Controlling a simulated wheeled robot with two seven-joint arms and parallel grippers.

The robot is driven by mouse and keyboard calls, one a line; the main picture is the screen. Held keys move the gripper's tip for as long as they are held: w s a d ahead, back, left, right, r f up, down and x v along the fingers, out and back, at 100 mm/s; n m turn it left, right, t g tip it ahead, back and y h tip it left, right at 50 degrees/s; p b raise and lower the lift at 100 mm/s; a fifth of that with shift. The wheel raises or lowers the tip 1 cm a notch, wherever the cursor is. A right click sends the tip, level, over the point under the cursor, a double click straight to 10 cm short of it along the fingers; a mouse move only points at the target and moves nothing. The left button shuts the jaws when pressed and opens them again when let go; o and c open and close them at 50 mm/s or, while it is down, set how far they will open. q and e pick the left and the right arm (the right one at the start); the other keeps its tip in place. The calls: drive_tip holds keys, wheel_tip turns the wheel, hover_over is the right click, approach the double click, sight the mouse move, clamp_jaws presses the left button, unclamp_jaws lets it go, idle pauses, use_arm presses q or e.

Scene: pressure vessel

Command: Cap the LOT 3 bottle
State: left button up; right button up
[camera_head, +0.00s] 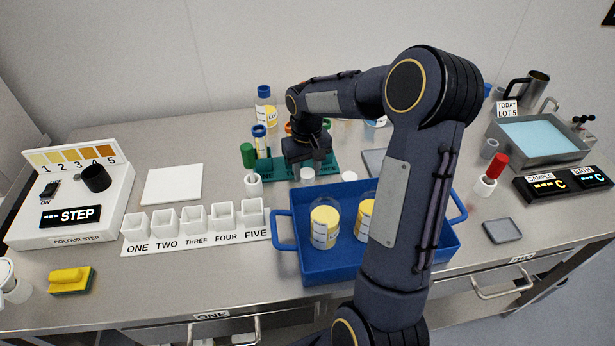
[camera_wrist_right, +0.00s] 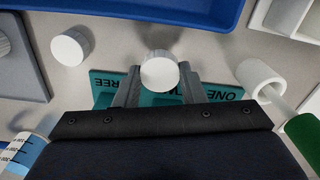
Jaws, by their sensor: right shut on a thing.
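My right gripper (camera_head: 307,160) points down at the front edge of the teal rack. In the right wrist view its fingers (camera_wrist_right: 160,88) are shut on a white round cap (camera_wrist_right: 160,72). That cap shows in the head view (camera_head: 307,174) just below the gripper; I cannot tell if it is clear of the table. A second white cap (camera_head: 350,176) lies to its right. Two bottles with yellow contents, a left one (camera_head: 324,228) and a right one (camera_head: 365,219), stand in the blue tray (camera_head: 330,270). Their lot numbers are unreadable. My left gripper is out of view.
The teal rack (camera_head: 279,170) holds tubes behind the caps. A white holder with a green-handled tool (camera_head: 249,160) stands left of the gripper. A blue-capped bottle (camera_head: 265,105) stands at the back. My right arm covers part of the tray.

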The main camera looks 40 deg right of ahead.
drive_tip(key=s+a+r+b, duration=0.2)
drive_tip(key=s+a+r, duration=0.2)
drive_tip(key=a+r, duration=0.5)
drive_tip(key=a, duration=0.4)
drive_tip(key=shift+r, duration=0.2)
drive_tip(key=shift+a, duration=0.1)
